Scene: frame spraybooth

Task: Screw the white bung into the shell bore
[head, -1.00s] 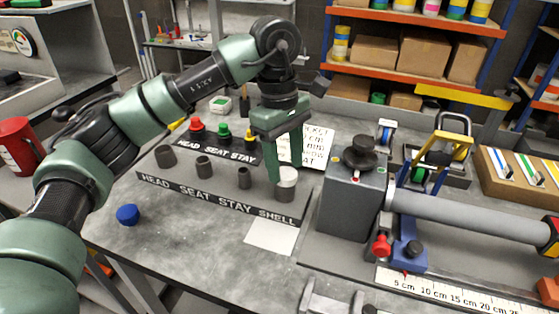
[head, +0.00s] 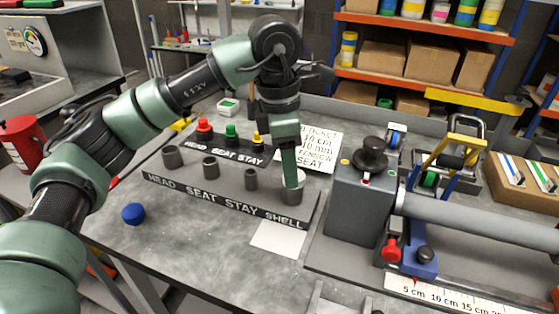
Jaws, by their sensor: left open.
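The white bung (head: 300,176) sits at the mouth of the shell bore, the large grey cylinder (head: 291,195) at the right end of the block marked HEAD SEAT STAY SHELL. My left gripper (head: 290,182) points down over the bung, fingers at its level. The jaws are open; one finger shows in front of the bung and hides part of it, and the other finger is hidden behind. I cannot tell how deep the bung sits or whether the fingers touch it. My right gripper is not in view.
The labelled block (head: 220,200) holds smaller grey bores to the left. Red, green and yellow bungs stand on a rack (head: 215,149) behind. A blue cap (head: 133,214) lies front left. A grey clamp housing (head: 355,205) with a long tube stands close on the right.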

